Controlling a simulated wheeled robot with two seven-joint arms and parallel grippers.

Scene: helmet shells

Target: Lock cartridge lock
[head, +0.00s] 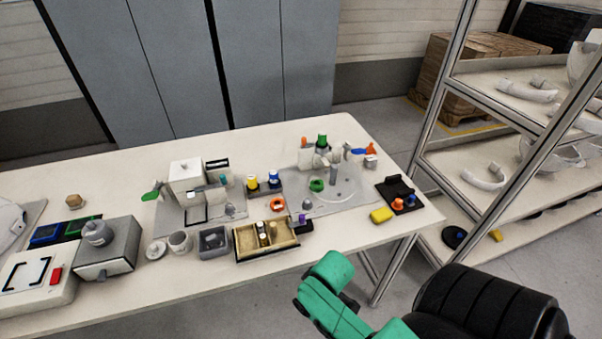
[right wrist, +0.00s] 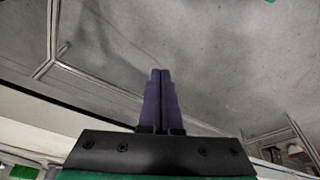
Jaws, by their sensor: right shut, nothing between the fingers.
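I cannot tell for certain which part is the cartridge lock. A white block-shaped fixture (head: 186,174) with a green lever (head: 152,193) on its left side stands on a grey mat at the middle of the table. Another fixture with a round clear plate (head: 340,193), a green cap (head: 322,139) and a green ring (head: 316,185) stands to the right. My right gripper (right wrist: 159,100) shows in the right wrist view, its purple fingers together and empty, with grey floor behind them. It is apart from the table objects. My left gripper is not in view.
A black holder (head: 400,190) is near the right end. A metal shelf (head: 500,135) with white shells stands beyond the right end. The back left tabletop is clear.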

